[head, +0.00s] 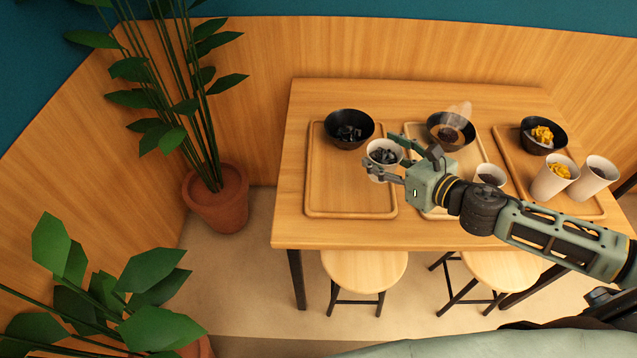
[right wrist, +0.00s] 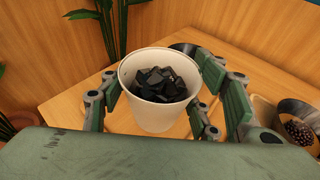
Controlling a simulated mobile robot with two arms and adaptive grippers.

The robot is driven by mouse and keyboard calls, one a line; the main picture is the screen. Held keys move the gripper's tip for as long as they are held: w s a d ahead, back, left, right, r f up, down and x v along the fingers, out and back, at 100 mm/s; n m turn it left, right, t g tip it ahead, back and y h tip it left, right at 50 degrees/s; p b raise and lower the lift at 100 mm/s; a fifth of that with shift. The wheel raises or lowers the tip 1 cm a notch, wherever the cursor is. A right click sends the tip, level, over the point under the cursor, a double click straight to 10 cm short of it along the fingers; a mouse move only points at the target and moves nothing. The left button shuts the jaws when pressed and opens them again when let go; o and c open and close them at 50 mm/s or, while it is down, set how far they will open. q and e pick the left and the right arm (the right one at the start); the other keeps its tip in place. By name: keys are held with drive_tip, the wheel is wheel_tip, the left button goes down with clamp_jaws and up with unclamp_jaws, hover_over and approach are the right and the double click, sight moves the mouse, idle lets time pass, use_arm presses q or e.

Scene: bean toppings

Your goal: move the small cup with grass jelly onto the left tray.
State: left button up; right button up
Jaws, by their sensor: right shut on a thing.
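The small white cup (head: 383,158) holds dark grass jelly cubes. My right gripper (head: 386,152) reaches in from the right and is shut on the cup, one finger on each side. In the right wrist view the cup (right wrist: 155,113) is upright between the fingers (right wrist: 158,105), with black cubes near its rim. In the head view the cup overlaps the right part of the wooden left tray (head: 335,195); I cannot tell whether it touches the tray. My left gripper is not in view.
A black bowl (head: 349,129) of dark cubes stands at the back of the left tray. The middle tray (head: 437,213) has a bowl (head: 437,121) and a cup (head: 489,173). The right tray (head: 575,208) holds a bowl and two cups. The left tray's front is clear.

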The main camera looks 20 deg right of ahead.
drive_tip(key=shift+s+a+r+n+g+y, duration=0.1)
drive_tip(key=shift+s+a+n+g+y, duration=0.15)
drive_tip(key=shift+a+y, duration=0.15)
drive_tip(key=shift+s+a+n+g+y, duration=0.15)
drive_tip(key=shift+a+n+y, duration=0.15)
drive_tip(key=shift+a, duration=0.1)
drive_tip(key=shift+w+a, duration=0.15)
drive_tip(key=shift+a, duration=0.15)
drive_tip(key=w+a+f+b, duration=0.2)
drive_tip(key=f, duration=0.1)
drive_tip(key=w+a+f+b, duration=0.1)
drive_tip(key=w+a+f, duration=0.1)
drive_tip(key=a+f, duration=0.1)
drive_tip(key=w+a+f+b, duration=0.2)
drive_tip(key=w+a+f, duration=0.1)
drive_tip(key=f, duration=0.2)
drive_tip(key=shift+a+f+b, duration=0.15)
drive_tip(key=shift+a+b, duration=0.05)
drive_tip(key=shift+b, duration=0.15)
drive_tip(key=o, duration=1.3)
